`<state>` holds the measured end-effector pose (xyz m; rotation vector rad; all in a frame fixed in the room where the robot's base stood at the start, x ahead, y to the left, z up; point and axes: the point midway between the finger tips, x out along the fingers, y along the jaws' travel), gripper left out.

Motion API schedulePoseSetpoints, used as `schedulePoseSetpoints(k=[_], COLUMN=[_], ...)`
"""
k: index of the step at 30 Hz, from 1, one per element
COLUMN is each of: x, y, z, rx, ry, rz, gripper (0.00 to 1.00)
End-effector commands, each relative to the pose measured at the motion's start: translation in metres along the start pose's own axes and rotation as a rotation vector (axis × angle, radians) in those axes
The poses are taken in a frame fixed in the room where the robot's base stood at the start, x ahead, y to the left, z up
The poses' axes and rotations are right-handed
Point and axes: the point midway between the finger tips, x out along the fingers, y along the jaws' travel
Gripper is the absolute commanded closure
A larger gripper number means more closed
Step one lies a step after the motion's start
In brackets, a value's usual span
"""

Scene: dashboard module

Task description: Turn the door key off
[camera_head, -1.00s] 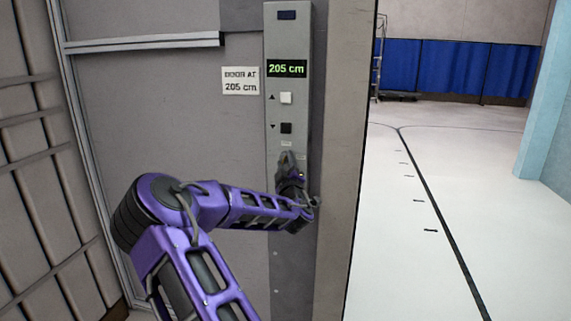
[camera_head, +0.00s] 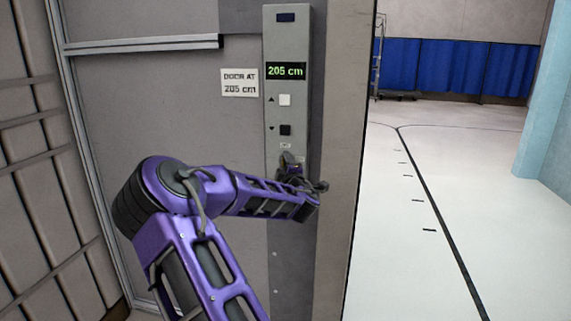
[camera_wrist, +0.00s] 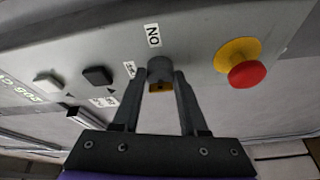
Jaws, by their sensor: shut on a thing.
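In the head view my gripper (camera_head: 289,166) is at the lower part of the grey control panel (camera_head: 288,42). It hides the key there, so the key's exact angle is hard to tell.
A red push button (camera_wrist: 247,74) on a yellow base is right of the switch in the wrist view. White (camera_wrist: 47,80) and black (camera_wrist: 97,76) buttons are to the left. The panel display (camera_head: 286,71) reads 205 cm. Open floor (camera_head: 460,200) lies right of the post.

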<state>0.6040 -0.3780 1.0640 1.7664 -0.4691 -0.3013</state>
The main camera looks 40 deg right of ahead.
Motion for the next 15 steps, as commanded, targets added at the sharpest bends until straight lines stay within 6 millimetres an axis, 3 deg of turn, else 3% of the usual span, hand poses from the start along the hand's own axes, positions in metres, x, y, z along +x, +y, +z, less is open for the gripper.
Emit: schedulePoseSetpoints(k=[7,8,12,15], x=[0.0002,0.0002,0.0002,0.0001], y=[0.0005,0.0005,0.0005,0.0003], z=[-0.0004,-0.0004,-0.0003,-0.0002], rx=[-0.001,-0.001,0.000,0.000], ry=[0.001,0.001,0.001,0.001], rz=[0.001,0.001,0.001,0.001], gripper=[1.00,0.56,0.31,0.28])
